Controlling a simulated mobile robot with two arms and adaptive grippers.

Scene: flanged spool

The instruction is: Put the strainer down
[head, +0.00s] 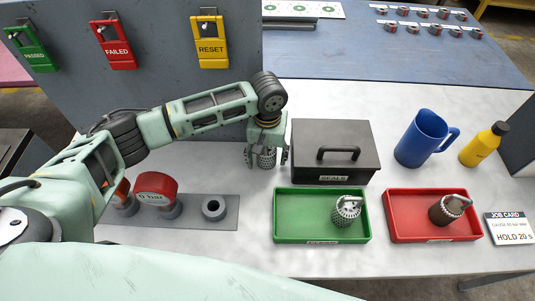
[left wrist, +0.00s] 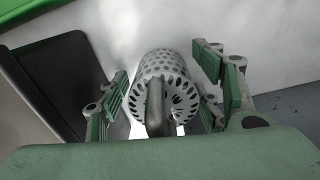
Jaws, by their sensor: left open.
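A grey perforated strainer (head: 266,159) is at the white bench top, just left of the black SEALS box. It also shows in the left wrist view (left wrist: 160,80), with its handle toward the camera. My left gripper (head: 266,157) points down over it. Its fingers (left wrist: 166,95) are open, one on each side of the strainer, with gaps visible between them and it. The strainer's base is partly hidden, but it looks upright on the bench. A second, light strainer (head: 346,210) lies in the green tray (head: 295,238). A dark, dirty strainer (head: 447,209) lies in the red tray (head: 404,234). My right gripper is out of view.
The black box (head: 334,165) stands close to the right of my left gripper. A grey panel with hanging tags (head: 210,45) rises behind. A grey plate with red-capped fittings (head: 157,187) lies at left. A blue jug (head: 420,142) and yellow bottle (head: 484,145) stand right.

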